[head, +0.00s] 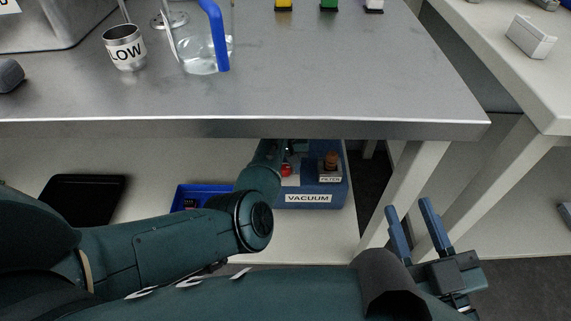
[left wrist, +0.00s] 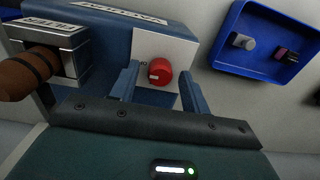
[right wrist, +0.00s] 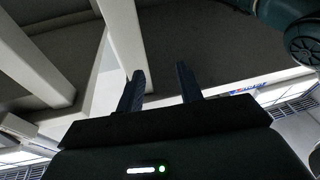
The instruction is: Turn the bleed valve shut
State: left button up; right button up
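A red round knob (left wrist: 160,72) with a pale mark sits on a white plate on the blue vacuum unit (left wrist: 105,35). In the head view the red knob (head: 286,170) shows beside my left arm, on the unit labelled VACUUM (head: 315,187) on the shelf under the bench. My left gripper (left wrist: 160,80) is open, with its fingers on either side of the knob in the left wrist view; I cannot tell whether they touch it. My left fingers are hidden in the head view. My right gripper (head: 410,212) is open and empty, to the right of the unit.
A filter block (left wrist: 55,50) with a brown cylinder (left wrist: 25,77) stands close beside the left gripper. A blue tray (left wrist: 265,45) with small parts lies nearby. The bench edge (head: 250,129) is above the left arm; a bench leg (head: 398,195) stands near the right gripper.

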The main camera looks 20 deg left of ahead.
pick_arm(q)
jog(key=c, duration=0.9)
